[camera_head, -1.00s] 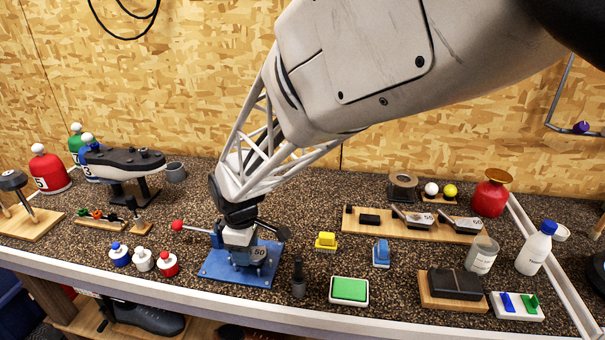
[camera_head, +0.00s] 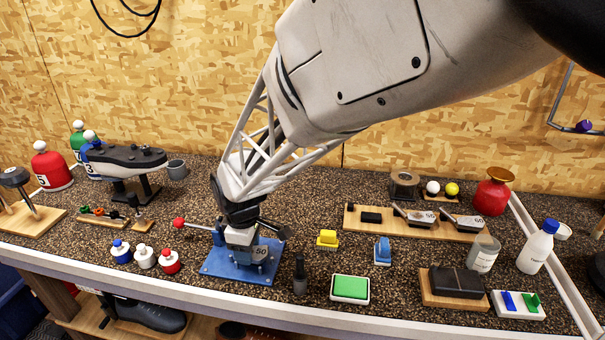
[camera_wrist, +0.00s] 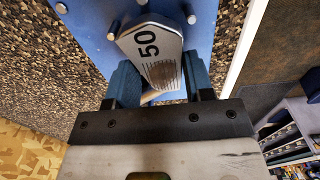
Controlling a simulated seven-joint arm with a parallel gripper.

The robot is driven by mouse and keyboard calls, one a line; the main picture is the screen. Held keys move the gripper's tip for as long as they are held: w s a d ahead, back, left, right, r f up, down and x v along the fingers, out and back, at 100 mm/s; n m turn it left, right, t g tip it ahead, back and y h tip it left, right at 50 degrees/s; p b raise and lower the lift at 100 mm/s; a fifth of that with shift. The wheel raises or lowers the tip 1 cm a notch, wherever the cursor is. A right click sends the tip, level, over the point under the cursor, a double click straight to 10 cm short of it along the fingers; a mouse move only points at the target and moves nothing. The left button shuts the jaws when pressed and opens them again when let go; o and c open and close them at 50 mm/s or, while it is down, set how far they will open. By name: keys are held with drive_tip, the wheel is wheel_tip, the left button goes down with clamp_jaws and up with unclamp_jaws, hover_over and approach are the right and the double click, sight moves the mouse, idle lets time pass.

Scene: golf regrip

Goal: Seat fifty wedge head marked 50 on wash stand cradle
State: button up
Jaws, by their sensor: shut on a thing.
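The wedge head marked 50 (camera_wrist: 152,52) is a silver club head with black grooves, held over the blue stand in the wrist view. In the head view its marked face (camera_head: 260,252) shows at the blue stand. My gripper (camera_wrist: 158,88) is shut on the wedge head, with blue fingers on either side of it. My gripper (camera_head: 240,238) also shows in the head view. The wash stand (camera_head: 225,272) is a blue plate with bolts and a red-knobbed lever. The cradle is hidden behind my gripper and the head, so I cannot tell whether the head touches it.
A wooden rack (camera_head: 360,226) holds more club heads at the right. A yellow block (camera_head: 327,239), a blue brush (camera_head: 382,251), a green pad (camera_head: 350,289) and a dark upright tool (camera_head: 299,275) stand right of the stand. Small capped bottles (camera_head: 145,257) stand at its left.

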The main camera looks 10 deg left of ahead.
drive_tip(key=shift+s+d+f, duration=0.1)
drive_tip(key=shift+f, duration=0.35)
idle(0.6)
drive_tip(key=o, duration=0.9)
drive_tip(key=shift+f, duration=0.15)
drive_tip(key=shift+s, duration=0.1)
drive_tip(key=shift+f, duration=0.1)
drive_tip(key=shift+c, duration=0.4)
drive_tip(key=shift+r, duration=0.35)
drive_tip(key=shift+o, duration=0.9)
drive_tip(key=shift+r, duration=1.6)
drive_tip(key=shift+w+r, duration=0.2)
drive_tip(key=shift+r, duration=1.85)
